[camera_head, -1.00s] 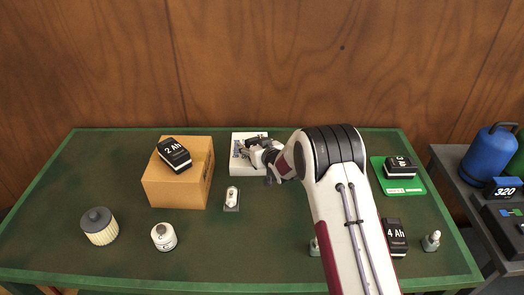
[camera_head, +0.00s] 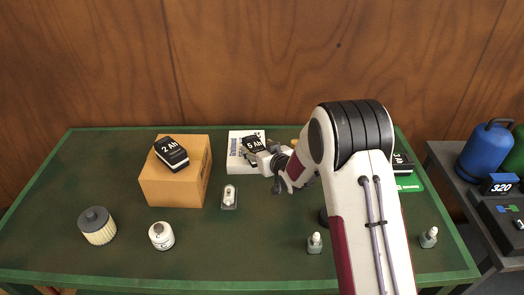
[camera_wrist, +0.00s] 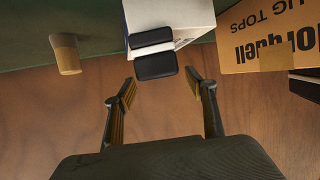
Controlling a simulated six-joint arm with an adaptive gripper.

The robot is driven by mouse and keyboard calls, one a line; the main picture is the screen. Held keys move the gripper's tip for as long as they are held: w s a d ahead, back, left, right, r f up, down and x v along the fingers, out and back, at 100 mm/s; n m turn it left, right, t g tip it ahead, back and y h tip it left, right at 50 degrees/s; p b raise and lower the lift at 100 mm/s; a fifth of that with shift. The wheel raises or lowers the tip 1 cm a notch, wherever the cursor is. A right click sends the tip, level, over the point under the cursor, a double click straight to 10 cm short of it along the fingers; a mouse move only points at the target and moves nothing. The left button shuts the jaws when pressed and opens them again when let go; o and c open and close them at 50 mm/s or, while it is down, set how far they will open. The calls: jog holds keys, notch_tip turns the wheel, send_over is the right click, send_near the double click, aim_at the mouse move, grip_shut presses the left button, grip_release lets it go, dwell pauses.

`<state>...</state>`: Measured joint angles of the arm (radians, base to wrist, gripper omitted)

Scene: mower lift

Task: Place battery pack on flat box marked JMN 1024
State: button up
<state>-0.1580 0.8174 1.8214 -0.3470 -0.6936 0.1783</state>
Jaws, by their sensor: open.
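A black battery pack marked 5 Ah (camera_head: 253,143) rests on a flat white box (camera_head: 236,164) at the back middle of the table. The box has blue print along its left side, too small to read. My gripper (camera_head: 262,160) is just in front and to the right of the pack and partly covers it. In the wrist view my gripper (camera_wrist: 160,93) is open with nothing between its fingers. The dark pack (camera_wrist: 155,64) lies beyond the fingertips, on the white box (camera_wrist: 170,14).
A cardboard box (camera_head: 177,193) bears a 2 Ah pack (camera_head: 171,153) to the left. A green tray (camera_head: 410,184) with a pack is at right, partly behind my arm. A small grey-white item (camera_head: 229,197), a white can (camera_head: 161,236) and a ribbed filter (camera_head: 97,226) stand left of my arm.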

aim_at(256, 146)
jog(key=shift+v, duration=1.45)
jog(key=shift+d+r, duration=0.1)
jog(key=s+d+r+m+g+h, duration=0.1)
jog(key=s+d+r+h, duration=0.1)
jog(key=s+d+r, duration=0.55)
jog(key=s+d+r+m+g+h, duration=0.25)
jog(key=s+d+r, duration=0.25)
jog(key=s+r, duration=0.5)
jog(key=s+d+g, duration=0.1)
jog(key=s+d, duration=0.1)
jog(key=s, duration=1.3)
jog(key=s+d+m+g, duration=0.1)
jog(key=s+g, duration=0.1)
jog(key=s, duration=1.3)
jog(key=shift+s+d+r+h, duration=0.3)
jog(key=shift+d+h, duration=0.05)
jog(key=shift+d, duration=0.05)
